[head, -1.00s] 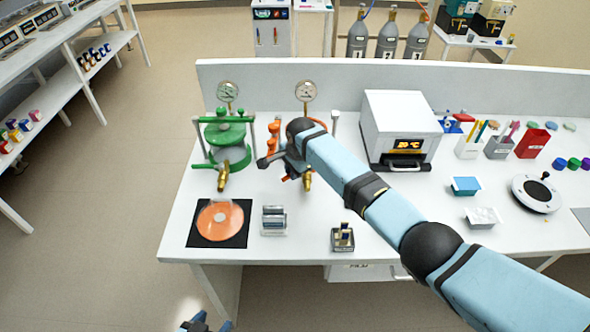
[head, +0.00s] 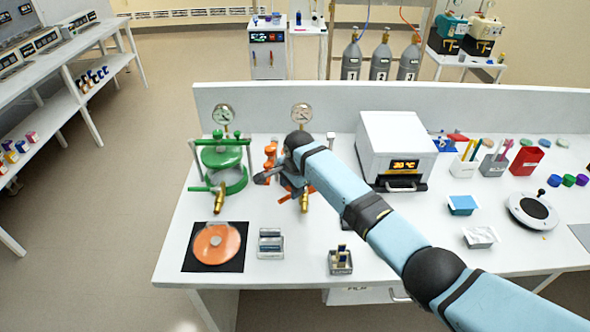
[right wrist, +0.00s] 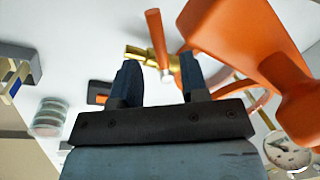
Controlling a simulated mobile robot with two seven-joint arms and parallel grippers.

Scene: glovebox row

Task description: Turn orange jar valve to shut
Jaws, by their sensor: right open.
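The orange jar (head: 270,152) stands behind my right gripper and arm, which hide most of it in the head view. Its orange body (right wrist: 245,32) fills the upper right of the right wrist view. A brass valve (head: 304,203) sticks out at the jar's front. In the wrist view the brass fitting (right wrist: 139,53) carries an orange lever handle (right wrist: 156,36). My right gripper (right wrist: 160,68) is open, and the lever's lower end shows between its fingers. I cannot tell whether the fingers touch it. My left gripper is not in view.
A green jar (head: 221,160) with its own brass valve stands left of the orange one. An orange disc (head: 216,244) lies on a black mat in front. A white oven (head: 397,145) stands to the right. Small holders (head: 271,244) sit near the front edge.

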